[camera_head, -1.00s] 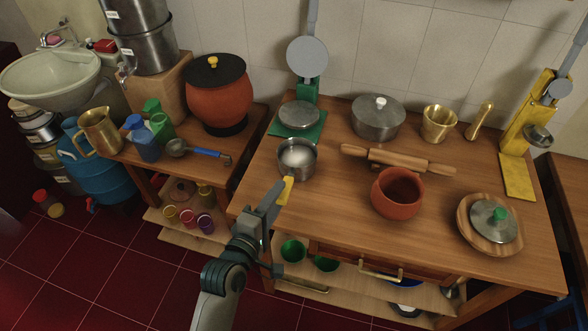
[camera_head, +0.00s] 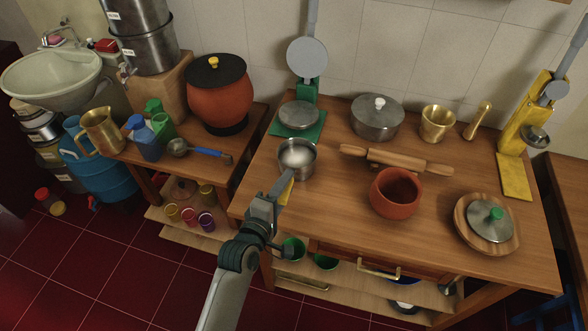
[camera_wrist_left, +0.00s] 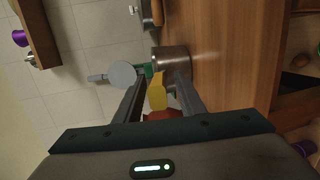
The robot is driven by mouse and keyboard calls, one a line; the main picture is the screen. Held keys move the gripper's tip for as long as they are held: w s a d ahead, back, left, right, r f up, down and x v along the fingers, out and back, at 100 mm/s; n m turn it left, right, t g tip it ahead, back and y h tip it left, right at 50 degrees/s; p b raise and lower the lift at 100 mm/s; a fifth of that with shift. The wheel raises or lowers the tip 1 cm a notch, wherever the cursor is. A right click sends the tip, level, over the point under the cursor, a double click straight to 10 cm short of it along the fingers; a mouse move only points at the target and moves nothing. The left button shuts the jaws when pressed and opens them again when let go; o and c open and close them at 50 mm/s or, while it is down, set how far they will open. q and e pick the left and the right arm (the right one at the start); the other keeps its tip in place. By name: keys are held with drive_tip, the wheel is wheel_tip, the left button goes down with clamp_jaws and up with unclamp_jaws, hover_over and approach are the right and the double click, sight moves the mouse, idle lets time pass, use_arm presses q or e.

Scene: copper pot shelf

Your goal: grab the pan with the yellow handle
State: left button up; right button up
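The pan (camera_head: 297,160) is a small steel pot near the left edge of the wooden table. Its yellow handle (camera_head: 286,192) points toward me and is partly hidden behind my left gripper (camera_head: 285,180). In the left wrist view the pan (camera_wrist_left: 172,60) stands ahead, and the yellow handle (camera_wrist_left: 157,95) lies between the two fingers of my left gripper (camera_wrist_left: 160,78). The fingers are open, with gaps beside the handle. My right gripper is not in view.
The wooden table (camera_head: 335,215) also holds a clay pot (camera_head: 396,193), a rolling pin (camera_head: 395,161), a lidded steel pot (camera_head: 377,117) and a green-based press (camera_head: 299,115). A side table with a blue-handled ladle (camera_head: 200,151) stands left.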

use_arm(q)
clamp_jaws()
idle(1.3)
drive_tip(key=shift+r, duration=0.15)
